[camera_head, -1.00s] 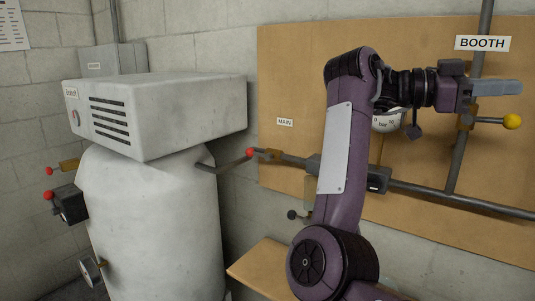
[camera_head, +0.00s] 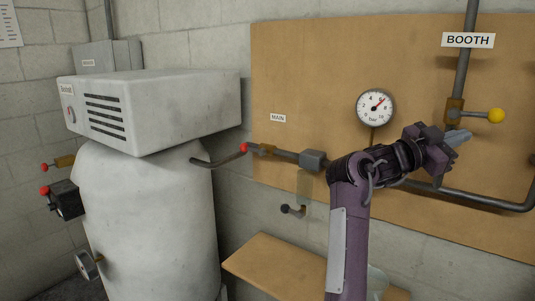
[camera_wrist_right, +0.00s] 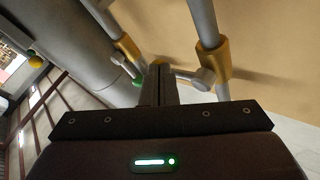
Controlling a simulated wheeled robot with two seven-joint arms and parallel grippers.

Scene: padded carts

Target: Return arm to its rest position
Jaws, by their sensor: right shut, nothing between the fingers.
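My right arm (camera_head: 349,225) is purple and rises from the bottom of the head view, bent to the right at the wrist. My right gripper (camera_head: 459,139) is shut and empty. In the head view it shows below the yellow-knobbed valve lever (camera_head: 494,116) under the BOOTH sign, in front of the board. In the right wrist view the fingers (camera_wrist_right: 162,84) are together, with pipes and brass fittings beyond them. I cannot tell from the picture how far the gripper is from the pipe. My left gripper is not in view.
A pressure gauge (camera_head: 376,107) and pipework are on the wooden board (camera_head: 305,60). A red-knobbed lever (camera_head: 243,148) projects near the MAIN label. A white tank (camera_head: 145,220) with a box on top stands at left. A small wooden shelf (camera_head: 270,262) is below the board.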

